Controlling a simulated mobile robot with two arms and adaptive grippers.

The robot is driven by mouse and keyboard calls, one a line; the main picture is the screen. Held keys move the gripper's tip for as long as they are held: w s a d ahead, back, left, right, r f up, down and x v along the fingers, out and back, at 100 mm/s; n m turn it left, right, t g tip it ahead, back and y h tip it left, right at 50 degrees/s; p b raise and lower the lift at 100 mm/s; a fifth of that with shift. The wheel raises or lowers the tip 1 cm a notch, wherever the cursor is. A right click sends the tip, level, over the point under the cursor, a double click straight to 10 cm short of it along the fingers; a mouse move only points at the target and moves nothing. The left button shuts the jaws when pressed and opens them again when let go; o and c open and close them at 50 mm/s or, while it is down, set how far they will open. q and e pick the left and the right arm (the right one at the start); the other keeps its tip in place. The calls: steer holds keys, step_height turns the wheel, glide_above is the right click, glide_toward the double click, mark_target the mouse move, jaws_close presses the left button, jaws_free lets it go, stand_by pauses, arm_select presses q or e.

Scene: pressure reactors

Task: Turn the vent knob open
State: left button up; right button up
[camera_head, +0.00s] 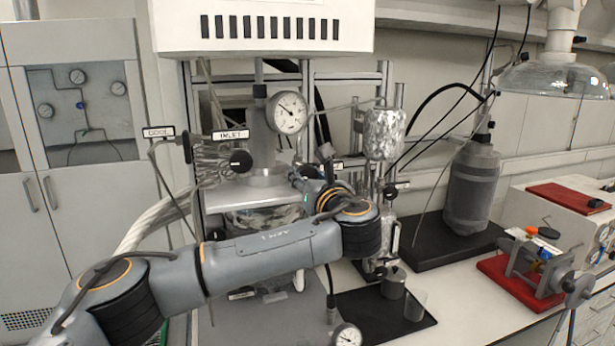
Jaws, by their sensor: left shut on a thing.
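The vent knob (327,152) appears as a small dark round knob in front of the reactor, right of and below the round pressure gauge (290,112). A small label (338,165) beside it is too small and covered to read. My left arm reaches in from the lower left and bends back toward the reactor. My left gripper (326,168) is at this knob and shut on it, though its fingers are dark and largely hidden by my wrist. The knob's turn angle cannot be made out. My right gripper is not in view.
Black knobs stand by the COOL label (158,132) and the INLET label (231,135). Another black knob (390,192) is at the right. A foil-wrapped vessel (384,133), dark bottle (472,185) and red tray (520,284) stand farther right. A small gauge (347,336) hangs low in front.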

arm_select(q)
steer(key=shift+f+n+b, duration=0.25)
steer(key=shift+n+b, duration=0.55)
steer(key=shift+b, duration=0.4)
steer(key=n+b, duration=1)
steer(key=n, duration=0.1)
steer(key=shift+r+n, duration=0.1)
steer(key=shift+n, duration=0.2)
steer(key=shift+d+r+n+b, duration=0.15)
steer(key=shift+n+b, duration=1.1)
steer(key=shift+n, duration=1.05)
steer(key=o, duration=1.2)
steer(key=v, duration=0.8)
